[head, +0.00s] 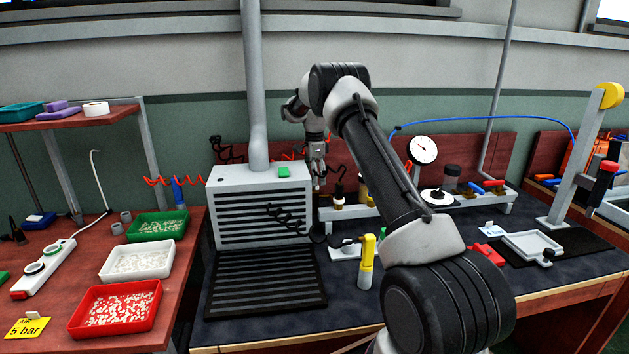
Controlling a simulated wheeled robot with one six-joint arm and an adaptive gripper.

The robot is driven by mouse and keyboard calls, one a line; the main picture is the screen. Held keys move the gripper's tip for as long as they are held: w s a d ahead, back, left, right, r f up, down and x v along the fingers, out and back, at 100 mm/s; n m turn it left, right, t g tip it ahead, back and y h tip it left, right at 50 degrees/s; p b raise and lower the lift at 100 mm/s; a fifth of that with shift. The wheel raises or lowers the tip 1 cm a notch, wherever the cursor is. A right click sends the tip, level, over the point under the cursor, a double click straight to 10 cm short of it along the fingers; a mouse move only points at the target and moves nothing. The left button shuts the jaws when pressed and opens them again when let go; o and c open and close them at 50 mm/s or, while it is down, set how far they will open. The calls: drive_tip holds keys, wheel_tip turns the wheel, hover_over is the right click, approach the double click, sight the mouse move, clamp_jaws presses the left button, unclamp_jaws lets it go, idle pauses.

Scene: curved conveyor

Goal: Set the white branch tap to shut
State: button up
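A grey rail with fittings (465,203) runs along the back of the dark bench, below a round pressure gauge (423,149). At its left end is a small white-topped fitting (338,201), partly lost among dark cables; I cannot tell for sure that it is the white branch tap, nor how its handle is set. Red-handled (494,183) and blue-handled (476,188) taps sit at the right part of the rail. My gripper (318,186) points down just left of and above the rail's left end, apparently apart from it. Its fingers are too small to read. My arm hides the rail's middle.
A grey louvred box (262,206) with a pipe stands close left of my gripper. A white tray (532,246) and a post with a yellow top (582,160) are at right. Part bins fill the left table.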

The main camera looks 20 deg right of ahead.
drive_tip(key=shift+f, duration=0.8)
drive_tip(key=c, duration=1)
drive_tip(key=shift+a+m, duration=0.2)
drive_tip(key=shift+m, duration=0.6)
drive_tip(key=o, duration=1)
drive_tip(key=shift+r, duration=0.1)
